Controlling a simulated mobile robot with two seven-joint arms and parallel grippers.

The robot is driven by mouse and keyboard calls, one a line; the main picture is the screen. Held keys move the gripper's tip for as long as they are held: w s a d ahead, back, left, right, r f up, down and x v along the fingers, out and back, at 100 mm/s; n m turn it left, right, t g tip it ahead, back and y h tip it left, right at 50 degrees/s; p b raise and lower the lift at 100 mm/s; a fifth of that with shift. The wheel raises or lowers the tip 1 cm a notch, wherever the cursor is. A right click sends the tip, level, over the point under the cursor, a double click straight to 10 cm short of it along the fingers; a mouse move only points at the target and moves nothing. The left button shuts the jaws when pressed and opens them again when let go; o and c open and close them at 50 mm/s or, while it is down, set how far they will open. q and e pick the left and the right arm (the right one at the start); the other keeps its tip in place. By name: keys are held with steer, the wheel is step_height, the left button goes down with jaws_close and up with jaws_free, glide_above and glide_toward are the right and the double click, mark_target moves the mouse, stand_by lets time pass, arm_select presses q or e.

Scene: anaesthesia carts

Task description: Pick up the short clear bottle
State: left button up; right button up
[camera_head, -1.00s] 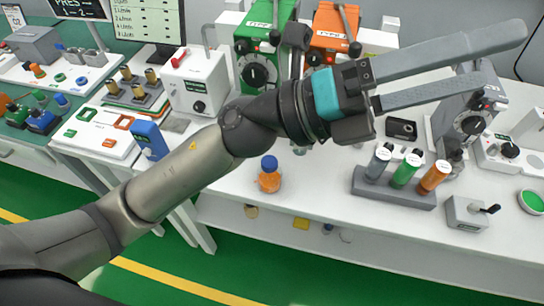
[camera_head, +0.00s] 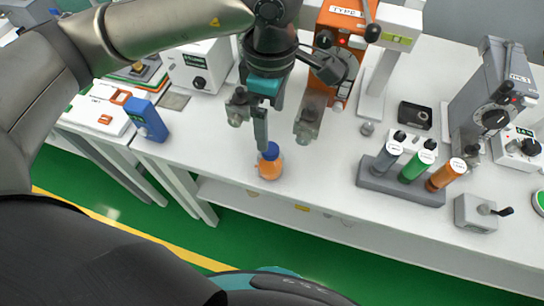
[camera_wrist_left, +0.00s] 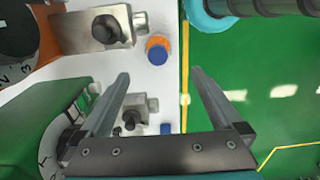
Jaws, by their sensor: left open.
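The short bottle (camera_head: 270,164) has a blue cap and orange contents and stands upright near the front edge of the white table. Its blue cap also shows in the left wrist view (camera_wrist_left: 159,53), beyond the fingertips and between their lines. My left gripper (camera_head: 262,142) points down just above and behind the bottle in the head view; one finger shows there and the other is mostly hidden. In the left wrist view the two fingers (camera_wrist_left: 159,75) are spread with nothing between them. My right gripper is not in view.
An orange machine (camera_head: 340,45) and metal fittings with knobs (camera_head: 309,118) stand close behind the gripper. A blue box (camera_head: 147,120) is to the left. A grey rack (camera_head: 400,188) of coloured cylinders is to the right. The table around the bottle is clear.

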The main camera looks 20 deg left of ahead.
mark_target(271, 151)
arm_select(q)
step_height(271, 151, down, 10)
steer(key=shift+r, duration=0.25)
steer(key=shift+w+a+f, duration=0.1)
steer(key=shift+w+f, duration=0.05)
steer(key=shift+f, duration=1.2)
steer(key=shift+w+a+f, duration=0.1)
steer(key=shift+f, duration=1.2)
steer(key=c, duration=1.4)
steer(key=shift+o, duration=0.3)
steer(key=shift+r, duration=0.15)
step_height(271, 151, up, 20)
steer(key=shift+p, duration=0.4)
